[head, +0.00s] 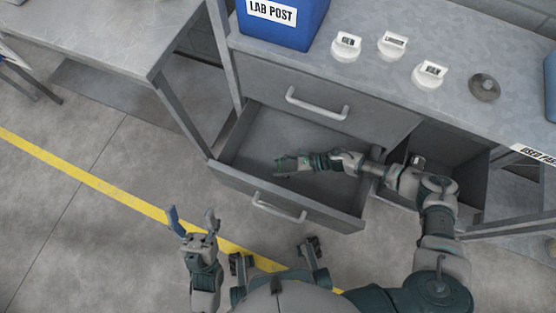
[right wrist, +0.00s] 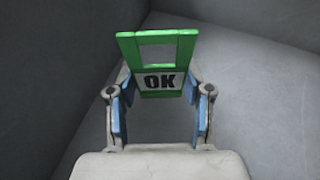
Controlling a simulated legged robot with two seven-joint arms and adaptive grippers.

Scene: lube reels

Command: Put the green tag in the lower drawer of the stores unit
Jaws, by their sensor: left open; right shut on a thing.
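The green tag (right wrist: 158,50), a square frame with a white panel reading "OK", is held between the blue-padded fingers of my right gripper (right wrist: 158,95). In the head view the right gripper (head: 288,163) is inside the open lower drawer (head: 228,184) of the stores unit (head: 380,118), and only a little green shows there. In the right wrist view grey drawer surfaces lie around the tag; whether it touches the floor of the drawer I cannot tell. My left gripper (head: 192,218) is open and empty, left of the drawer's front and outside it.
The upper drawer (head: 310,100) is shut above the open one. On the top stand a blue "LAB POST" box (head: 283,35), several white labelled holders (head: 346,46) and a grey round piece (head: 484,87). An open compartment (head: 455,165) lies right of the drawers.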

